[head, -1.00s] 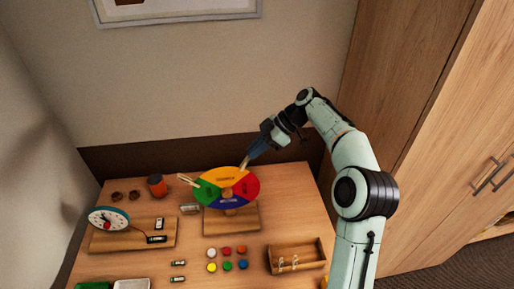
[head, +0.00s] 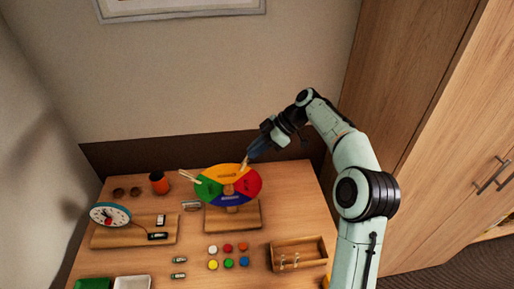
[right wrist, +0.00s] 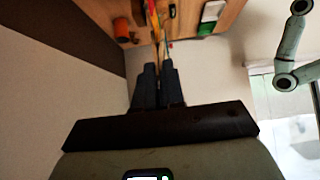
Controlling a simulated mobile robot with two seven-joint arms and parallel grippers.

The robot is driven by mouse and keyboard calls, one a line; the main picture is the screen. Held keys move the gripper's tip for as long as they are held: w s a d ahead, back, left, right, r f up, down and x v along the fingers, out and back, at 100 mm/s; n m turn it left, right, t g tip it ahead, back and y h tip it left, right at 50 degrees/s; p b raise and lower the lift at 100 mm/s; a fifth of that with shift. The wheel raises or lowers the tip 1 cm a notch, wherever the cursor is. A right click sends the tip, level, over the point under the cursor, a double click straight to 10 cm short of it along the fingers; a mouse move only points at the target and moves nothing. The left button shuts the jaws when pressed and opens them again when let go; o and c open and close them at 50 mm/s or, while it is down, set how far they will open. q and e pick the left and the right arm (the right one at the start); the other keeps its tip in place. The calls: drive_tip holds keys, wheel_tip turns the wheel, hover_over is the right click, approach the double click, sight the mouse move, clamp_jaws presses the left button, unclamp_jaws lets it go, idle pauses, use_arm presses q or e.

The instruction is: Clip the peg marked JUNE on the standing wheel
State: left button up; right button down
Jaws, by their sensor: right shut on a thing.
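The standing wheel (head: 208,189), with yellow, green, red and blue-purple sectors, stands on a wooden base (head: 248,218) in the middle of the table. My right gripper (head: 248,156) is shut on a pale wooden peg (head: 244,163) at the wheel's upper right rim. The peg's lower end meets the rim; I cannot tell whether it grips it. Its marking is not readable. In the right wrist view the dark fingers (right wrist: 158,68) point at the wheel edge. Another pale peg (head: 186,175) sticks out at the wheel's left rim. My left gripper is not in view.
A wooden tray (head: 298,243) with small pale things inside is at the right. Several coloured discs (head: 228,248) lie in front of the wheel. A clock (head: 110,215) on a board and an orange-brown cup (head: 159,183) stand left. A wall is behind.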

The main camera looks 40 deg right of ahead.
drive_tip(key=c, duration=1.2)
unclamp_jaws()
drive_tip(key=shift+o, duration=0.2)
drive_tip(key=shift+d, duration=0.1)
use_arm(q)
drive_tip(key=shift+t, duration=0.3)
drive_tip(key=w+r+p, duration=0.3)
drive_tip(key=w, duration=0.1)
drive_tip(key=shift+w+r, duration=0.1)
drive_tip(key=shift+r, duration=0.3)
use_arm(e)
drive_tip(key=v, duration=1.3)
drive_tip(key=shift+r, duration=0.2)
drive_tip(key=shift+s, duration=0.15)
